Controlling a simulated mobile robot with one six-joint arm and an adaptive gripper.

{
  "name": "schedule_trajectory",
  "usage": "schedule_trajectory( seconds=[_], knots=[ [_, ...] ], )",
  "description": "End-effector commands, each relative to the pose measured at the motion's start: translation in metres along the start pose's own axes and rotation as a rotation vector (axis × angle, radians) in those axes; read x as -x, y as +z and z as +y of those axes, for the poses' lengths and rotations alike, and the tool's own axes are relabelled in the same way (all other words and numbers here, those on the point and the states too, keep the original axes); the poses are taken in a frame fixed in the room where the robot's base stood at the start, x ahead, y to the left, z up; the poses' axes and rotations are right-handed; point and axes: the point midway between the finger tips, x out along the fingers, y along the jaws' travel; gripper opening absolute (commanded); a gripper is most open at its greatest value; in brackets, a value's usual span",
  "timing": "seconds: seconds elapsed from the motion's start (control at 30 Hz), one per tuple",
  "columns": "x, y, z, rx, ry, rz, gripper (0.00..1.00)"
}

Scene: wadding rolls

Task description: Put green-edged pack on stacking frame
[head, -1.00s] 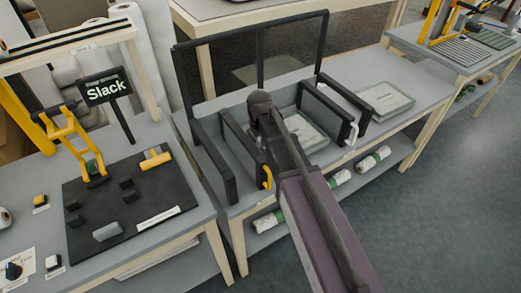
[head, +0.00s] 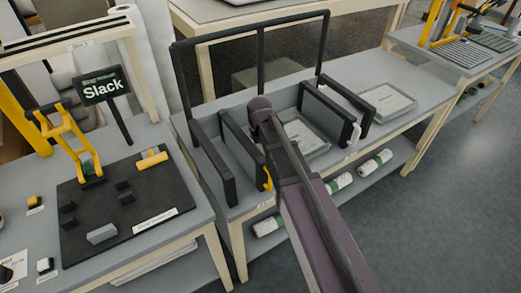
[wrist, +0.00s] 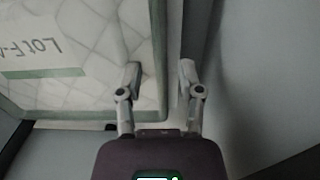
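A pale quilted pack with a green edge (wrist: 90,75) fills the left of the wrist view, with part of a "LOT F-" label showing. My gripper (wrist: 159,80) is open at the pack's right edge: one finger lies over the pack side, the other beyond the edge. I cannot tell whether either touches it. In the head view a pale pack (head: 304,138) lies between dark upright panels, partly hidden behind my arm. A similar pack (head: 388,100) lies farther right on the bench. The black bar frame (head: 262,62) stands behind the panels. My gripper is hidden in the head view.
Dark upright panels (head: 240,145) stand left of my arm, and another pair (head: 328,115) stands right. Rolls (head: 338,183) lie on the shelf below. A side table with a black mat (head: 130,200), small blocks and a "Slack" sign (head: 102,86) is at left. Floor at right is clear.

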Motion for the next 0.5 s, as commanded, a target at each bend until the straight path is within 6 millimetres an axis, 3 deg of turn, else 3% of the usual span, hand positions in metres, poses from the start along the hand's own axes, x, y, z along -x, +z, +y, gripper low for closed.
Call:
schedule_trajectory(
  seconds=[0.5],
  knots=[
    [0.0053, 0.0001, 0.0, 0.0, 0.0, 0.0, 0.51]
  ],
)
